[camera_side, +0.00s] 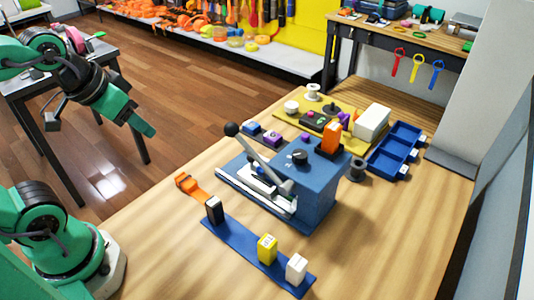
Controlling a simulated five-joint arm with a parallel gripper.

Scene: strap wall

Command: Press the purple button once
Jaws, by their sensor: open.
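A small block with a purple top (272,138) sits on the wooden table, beside a similar blue-topped block (252,127). It looks like the purple button, but it is too small to be certain. Another purple piece (345,118) stands farther back by the yellow board. My gripper (142,127) is open and hangs at the upper left, beyond the table's left edge. It is well apart from both purple things and touches nothing. Its fingertips are small and hard to make out.
A blue machine (318,182) with a long black-knobbed lever (232,130) stands mid-table. A blue strip (245,250) with small blocks lies in front, an orange strap (188,186) at left. A blue tray (397,150) and white box (371,121) are behind.

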